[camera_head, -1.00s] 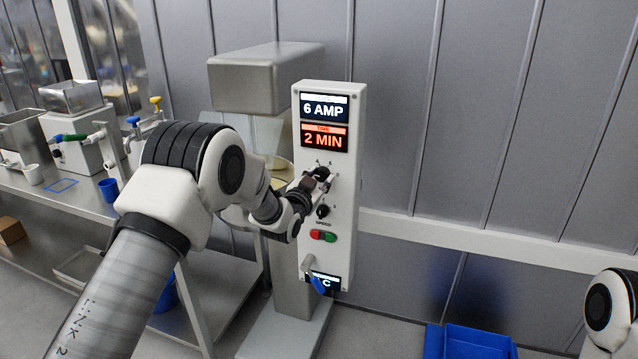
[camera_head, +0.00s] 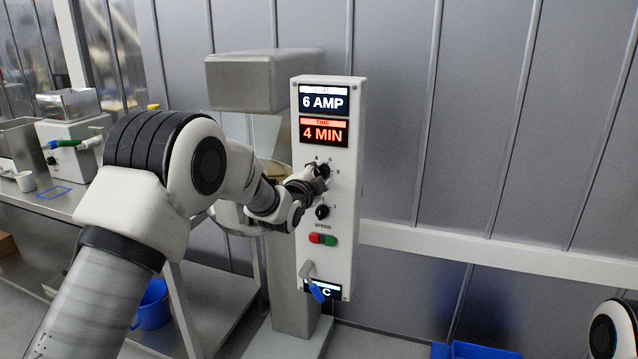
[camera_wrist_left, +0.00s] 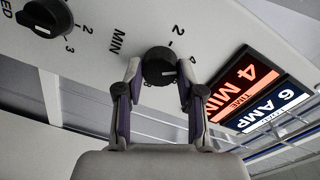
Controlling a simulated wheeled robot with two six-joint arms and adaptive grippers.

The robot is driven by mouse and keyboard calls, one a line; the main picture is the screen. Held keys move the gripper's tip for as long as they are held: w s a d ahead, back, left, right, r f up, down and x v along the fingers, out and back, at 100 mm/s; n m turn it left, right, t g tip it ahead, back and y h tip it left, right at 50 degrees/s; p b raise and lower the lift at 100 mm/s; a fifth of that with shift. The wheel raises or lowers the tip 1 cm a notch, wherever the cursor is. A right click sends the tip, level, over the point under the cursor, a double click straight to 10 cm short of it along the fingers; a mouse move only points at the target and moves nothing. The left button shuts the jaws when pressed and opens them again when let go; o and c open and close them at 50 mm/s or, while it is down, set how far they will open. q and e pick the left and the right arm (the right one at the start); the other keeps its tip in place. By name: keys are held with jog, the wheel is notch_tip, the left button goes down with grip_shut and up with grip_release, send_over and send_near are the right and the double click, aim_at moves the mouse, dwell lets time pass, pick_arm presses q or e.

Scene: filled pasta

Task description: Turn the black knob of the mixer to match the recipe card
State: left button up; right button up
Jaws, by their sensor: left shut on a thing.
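The mixer's white control panel (camera_head: 345,225) stands upright in the middle of the head view. Its red time display (camera_head: 323,133) reads 4 MIN and the display above (camera_head: 323,103) reads 6 AMP. My left gripper (camera_head: 317,175) is at the upper black knob (camera_head: 323,170), partly covering it. In the left wrist view, my gripper (camera_wrist_left: 159,72) has its fingers on both sides of this knob (camera_wrist_left: 158,62), beside the MIN label. The lower black SPEED knob (camera_head: 322,212) is free; it also shows in the left wrist view (camera_wrist_left: 44,17).
Red (camera_head: 315,239) and green (camera_head: 330,240) buttons and a blue-tipped lever (camera_head: 314,285) sit below the knobs. A steel table (camera_head: 75,205) with equipment stands left. A blue crate (camera_head: 480,350) is low right. My right arm (camera_head: 612,332) shows at the right edge.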

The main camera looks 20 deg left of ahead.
pick_arm(q)
jog(key=shift+f+m, duration=0.1)
jog(key=shift+m, duration=0.4)
jog(key=o, duration=1.1)
jog(key=shift+o, duration=0.2)
jog(key=s, duration=1.2)
jog(key=shift+a+r, duration=0.25)
jog(key=shift+a, duration=0.1)
